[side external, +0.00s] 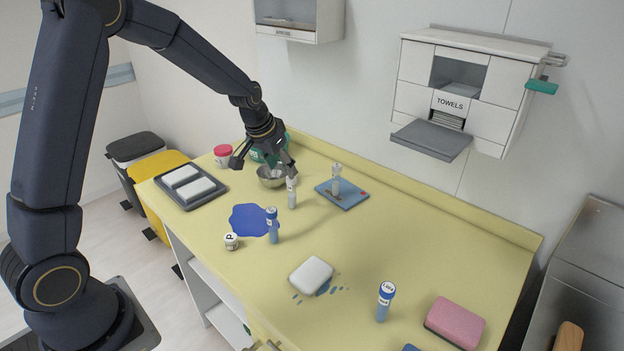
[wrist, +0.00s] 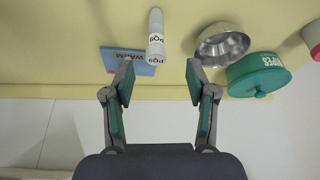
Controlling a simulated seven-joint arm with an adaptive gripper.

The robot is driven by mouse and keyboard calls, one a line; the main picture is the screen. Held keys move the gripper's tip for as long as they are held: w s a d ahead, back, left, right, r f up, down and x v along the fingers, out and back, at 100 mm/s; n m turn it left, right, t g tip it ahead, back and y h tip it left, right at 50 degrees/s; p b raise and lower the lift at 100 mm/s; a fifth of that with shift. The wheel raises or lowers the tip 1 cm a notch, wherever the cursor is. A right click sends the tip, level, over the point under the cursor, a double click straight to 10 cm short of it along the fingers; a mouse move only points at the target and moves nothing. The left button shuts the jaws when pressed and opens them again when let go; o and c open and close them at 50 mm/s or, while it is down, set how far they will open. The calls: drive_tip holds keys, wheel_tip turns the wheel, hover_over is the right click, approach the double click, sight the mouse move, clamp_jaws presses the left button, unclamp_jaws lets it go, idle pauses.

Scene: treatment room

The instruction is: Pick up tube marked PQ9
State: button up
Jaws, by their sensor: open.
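The tube marked PQ9 (wrist: 156,38) stands on the yellow counter in the wrist view, pale, with PQ9 printed on its side and on its cap end. It appears between and beyond my open fingertips, nearer the left one. In the side view, the pale tube (side external: 291,192) by my gripper's right finger seems to be the same one; its label is too small to read. My gripper (side external: 264,165) is open and empty above the counter; its two fingers also show in the wrist view (wrist: 161,72).
A metal bowl (side external: 270,177) and green tub (wrist: 258,76) stand close by.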

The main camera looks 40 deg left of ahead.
sight(292, 182)
drive_tip(key=x, duration=0.7)
drive_tip(key=shift+w+d+f, duration=0.1)
drive_tip(key=shift+w+d, duration=0.15)
drive_tip(key=shift+w, duration=0.05)
drive_tip(key=c, duration=1)
